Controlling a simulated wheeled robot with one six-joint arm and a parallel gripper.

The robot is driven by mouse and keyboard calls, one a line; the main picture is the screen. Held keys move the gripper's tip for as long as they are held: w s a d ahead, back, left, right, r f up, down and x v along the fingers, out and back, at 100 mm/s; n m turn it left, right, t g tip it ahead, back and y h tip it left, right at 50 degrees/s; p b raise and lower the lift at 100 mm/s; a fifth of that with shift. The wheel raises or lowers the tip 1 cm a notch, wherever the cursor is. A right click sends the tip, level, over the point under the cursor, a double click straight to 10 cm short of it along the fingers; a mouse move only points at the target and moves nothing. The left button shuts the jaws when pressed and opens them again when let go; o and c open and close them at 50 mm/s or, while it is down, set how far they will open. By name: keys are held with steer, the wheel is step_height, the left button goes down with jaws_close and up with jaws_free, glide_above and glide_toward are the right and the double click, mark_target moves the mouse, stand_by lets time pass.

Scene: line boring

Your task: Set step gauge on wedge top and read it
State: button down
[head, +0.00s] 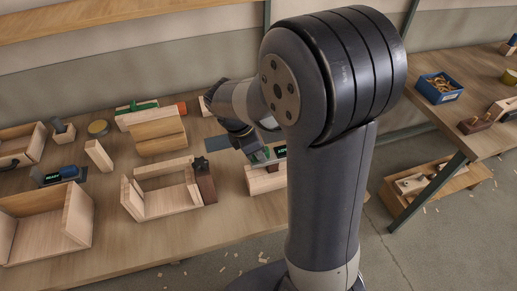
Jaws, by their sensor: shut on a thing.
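My gripper (257,154) is beyond my arm at the middle of the head view, pointing down, with its fingers small and partly hidden. It is shut on a small grey-green device with a lit dark display, which I take to be the step gauge (270,157). The gauge is right above a pale wooden block (262,182), possibly the wedge. My arm hides the right part of both. I cannot tell whether the gauge touches the block.
A wooden frame (147,210) with a dark knobbed clamp (203,180) stands just left. At right are another table and a blue bin (440,87).

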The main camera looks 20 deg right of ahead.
steer(key=shift+f+b, duration=0.4)
steer(key=shift+f, duration=0.3)
stand_by(0.3)
steer(key=shift+r, duration=0.15)
stand_by(1.0)
step_height(320, 180, up, 7)
steer(key=p, duration=0.6)
steer(key=shift+p, duration=0.35)
